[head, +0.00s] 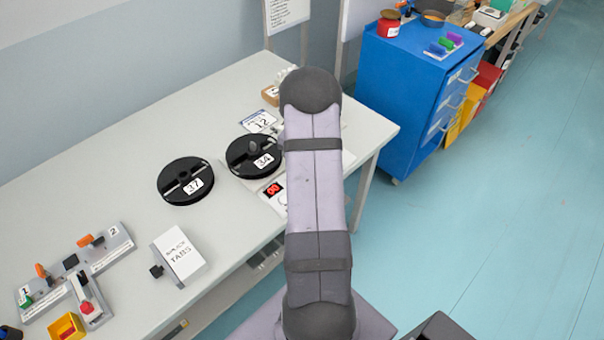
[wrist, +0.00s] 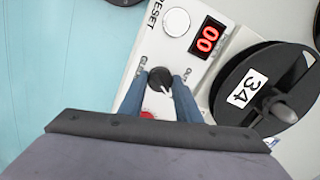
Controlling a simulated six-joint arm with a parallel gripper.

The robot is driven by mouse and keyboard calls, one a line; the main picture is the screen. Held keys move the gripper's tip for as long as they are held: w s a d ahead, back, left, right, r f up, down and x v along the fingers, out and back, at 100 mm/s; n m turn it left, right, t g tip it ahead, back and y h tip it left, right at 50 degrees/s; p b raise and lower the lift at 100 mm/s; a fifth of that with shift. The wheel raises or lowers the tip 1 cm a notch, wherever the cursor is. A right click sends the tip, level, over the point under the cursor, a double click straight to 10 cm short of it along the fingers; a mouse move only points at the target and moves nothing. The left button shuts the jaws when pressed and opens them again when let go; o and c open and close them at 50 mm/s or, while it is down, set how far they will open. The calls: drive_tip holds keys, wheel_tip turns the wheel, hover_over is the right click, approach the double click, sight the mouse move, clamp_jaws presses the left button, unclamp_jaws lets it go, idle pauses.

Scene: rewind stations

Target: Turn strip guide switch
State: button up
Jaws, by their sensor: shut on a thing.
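The strip guide switch is a black round knob (wrist: 159,77) with a white pointer mark, on a pale panel (wrist: 212,13) in the wrist view. The pointer points toward the lower right of that view. My gripper (wrist: 161,84) has its two blue fingers on either side of the knob, shut on it.
A white round button (wrist: 176,22) marked RESET and a display (wrist: 207,37) reading 00 sit on the panel. Black reel 34 (wrist: 232,82) is close beside it. Reel 37 (head: 172,190), a Major Tabs box (head: 180,252) and a switch station (head: 112,247) stand on the table.

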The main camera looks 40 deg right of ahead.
drive_tip(key=shift+r, duration=0.1)
drive_tip(key=o, duration=1.1)
drive_tip(key=shift+c, duration=0.2)
drive_tip(key=shift+r+b, duration=1.05)
drive_tip(key=shift+r, duration=2.6)
